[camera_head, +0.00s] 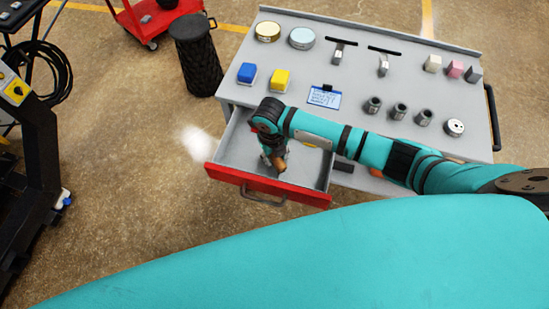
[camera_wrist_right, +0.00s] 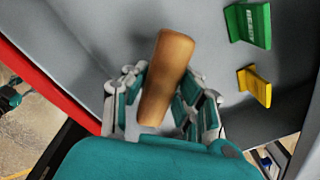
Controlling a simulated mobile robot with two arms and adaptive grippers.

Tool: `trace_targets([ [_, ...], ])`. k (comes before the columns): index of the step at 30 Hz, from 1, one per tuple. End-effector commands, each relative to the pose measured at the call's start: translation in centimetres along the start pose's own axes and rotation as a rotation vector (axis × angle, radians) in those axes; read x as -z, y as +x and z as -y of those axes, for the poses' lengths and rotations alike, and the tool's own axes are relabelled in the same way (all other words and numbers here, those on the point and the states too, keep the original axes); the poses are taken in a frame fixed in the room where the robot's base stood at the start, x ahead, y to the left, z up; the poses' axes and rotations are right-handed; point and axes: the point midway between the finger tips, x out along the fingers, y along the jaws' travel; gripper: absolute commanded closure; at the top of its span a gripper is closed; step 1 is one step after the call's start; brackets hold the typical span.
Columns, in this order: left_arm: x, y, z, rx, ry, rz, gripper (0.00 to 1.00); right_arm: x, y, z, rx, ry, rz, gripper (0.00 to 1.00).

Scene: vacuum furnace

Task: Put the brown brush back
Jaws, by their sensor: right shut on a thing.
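The brown brush (camera_wrist_right: 168,70) shows in the right wrist view as a tapered brown handle between my right gripper's fingers (camera_wrist_right: 160,100). In the head view its brown end (camera_head: 280,164) shows just below my right gripper (camera_head: 272,155). The gripper is shut on it and points down over the open drawer (camera_head: 229,150), which has a red front. Whether the brush touches the drawer floor I cannot tell. The bristles are hidden. My left gripper is not in view.
The grey cabinet top (camera_head: 350,105) holds round tins, blue and yellow blocks, small cylinders and cubes. A black bin (camera_head: 197,55) stands to its left.

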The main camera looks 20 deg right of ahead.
Motion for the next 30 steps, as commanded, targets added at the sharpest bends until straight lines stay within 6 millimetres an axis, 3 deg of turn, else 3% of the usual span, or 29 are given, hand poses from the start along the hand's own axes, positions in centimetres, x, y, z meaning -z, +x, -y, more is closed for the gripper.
trace_targets([
  [5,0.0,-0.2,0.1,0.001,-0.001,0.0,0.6,0.0,2.1,-0.2,0.0,0.001,-0.002,1.0],
  [17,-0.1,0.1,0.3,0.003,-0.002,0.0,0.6,0.0,2.8,-0.1,0.0,0.001,0.0,1.0],
  [18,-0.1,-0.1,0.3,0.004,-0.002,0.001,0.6,0.0,2.6,-0.1,0.0,0.001,0.0,0.69],
  [22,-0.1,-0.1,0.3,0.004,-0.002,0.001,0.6,0.0,2.6,-0.1,0.0,0.001,0.0,0.52],
  [30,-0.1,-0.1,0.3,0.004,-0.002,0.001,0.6,0.0,2.5,-0.1,0.0,0.002,0.0,0.51],
])
